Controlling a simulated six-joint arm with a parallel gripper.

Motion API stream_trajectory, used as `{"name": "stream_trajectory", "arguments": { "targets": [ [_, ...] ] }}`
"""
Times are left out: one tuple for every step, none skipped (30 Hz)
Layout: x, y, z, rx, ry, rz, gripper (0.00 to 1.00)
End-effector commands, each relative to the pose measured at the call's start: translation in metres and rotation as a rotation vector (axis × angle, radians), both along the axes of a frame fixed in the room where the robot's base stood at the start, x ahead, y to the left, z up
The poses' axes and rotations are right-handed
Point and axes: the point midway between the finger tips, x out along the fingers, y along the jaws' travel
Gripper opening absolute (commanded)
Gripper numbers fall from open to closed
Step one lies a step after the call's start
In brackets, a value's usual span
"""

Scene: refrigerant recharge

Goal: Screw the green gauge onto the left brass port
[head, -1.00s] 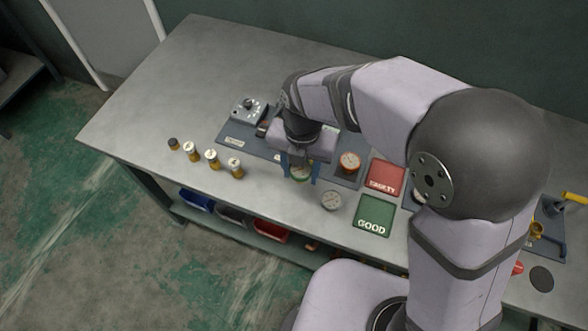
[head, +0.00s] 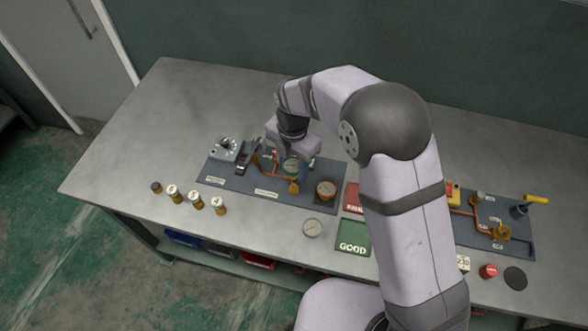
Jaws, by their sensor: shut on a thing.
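My gripper (head: 292,160) is over the left panel, shut on the green gauge (head: 291,167), whose pale dial faces up. A brass fitting (head: 293,187) shows just in front of the gauge on the panel. I cannot tell whether the gauge touches a port. Copper pipe (head: 257,163) shows to the left of the gripper. The gripper and wrist hide part of the pipework and the foot of the gauge, so the left brass port is not clearly told apart.
Red (head: 351,197) and green GOOD (head: 354,237) pads are to the right. Several brass cylinders (head: 195,200) stand at the front left. A second piped panel (head: 515,245) is at right.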

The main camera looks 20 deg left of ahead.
Motion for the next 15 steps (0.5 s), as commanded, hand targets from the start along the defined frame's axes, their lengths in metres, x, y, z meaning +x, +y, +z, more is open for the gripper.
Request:
{"name": "stream_trajectory", "arguments": {
  "targets": [
    [0.0,0.0,0.0,0.001,-0.001,-0.001,0.2],
    [0.0,0.0,0.0,0.001,-0.001,0.0,0.2],
    [0.0,0.0,-0.001,0.001,-0.001,0.0,0.2],
    [0.0,0.0,-0.002,0.001,-0.001,0.0,0.2],
    [0.0,0.0,-0.003,0.001,-0.001,0.001,0.2],
    [0.0,0.0,-0.005,0.001,-0.001,0.001,0.2],
    [0.0,0.0,-0.006,0.001,-0.001,0.001,0.2],
    [0.0,0.0,-0.008,0.001,-0.001,0.001,0.2],
    [0.0,0.0,-0.01,0.001,0.0,0.002,0.2],
    [0.0,0.0,-0.012,0.001,0.0,0.002,0.2],
    [0.0,0.0,-0.015,0.001,0.0,0.002,0.2],
    [0.0,0.0,-0.018,0.001,-0.001,0.002,0.2],
    [0.0,0.0,-0.02,0.001,0.0,0.002,0.2],
    [0.0,0.0,-0.022,0.001,0.0,0.002,0.2],
    [0.0,0.0,-0.026,0.001,0.0,0.002,0.2]
  ]
}}
